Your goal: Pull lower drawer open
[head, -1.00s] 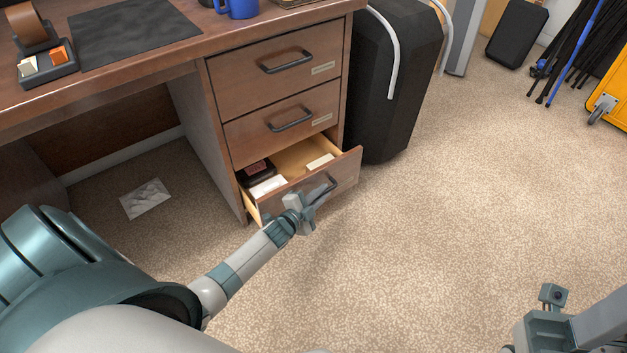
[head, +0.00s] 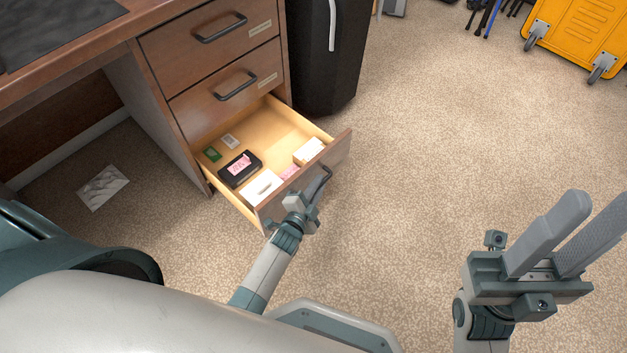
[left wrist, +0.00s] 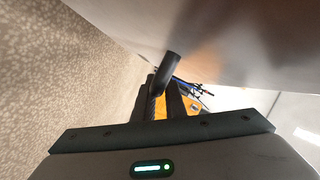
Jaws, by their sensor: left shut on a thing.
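The lower drawer (head: 338,155) of the wooden desk stands pulled well out, and its inside shows. My left gripper (head: 318,190) is at its front, shut on the dark bar handle (head: 325,179). In the left wrist view the handle (left wrist: 168,70) sits at the fingers, close to the drawer front (left wrist: 240,40). My right gripper (head: 560,240) is at the lower right, its two fingers apart with nothing between them, over the carpet.
The drawer holds a black box with a pink label (head: 240,168), white boxes (head: 262,188) and small cards. Two shut drawers (head: 225,90) are above. A black bin (head: 325,60) stands behind. Carpet (head: 420,140) is free right of the drawer.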

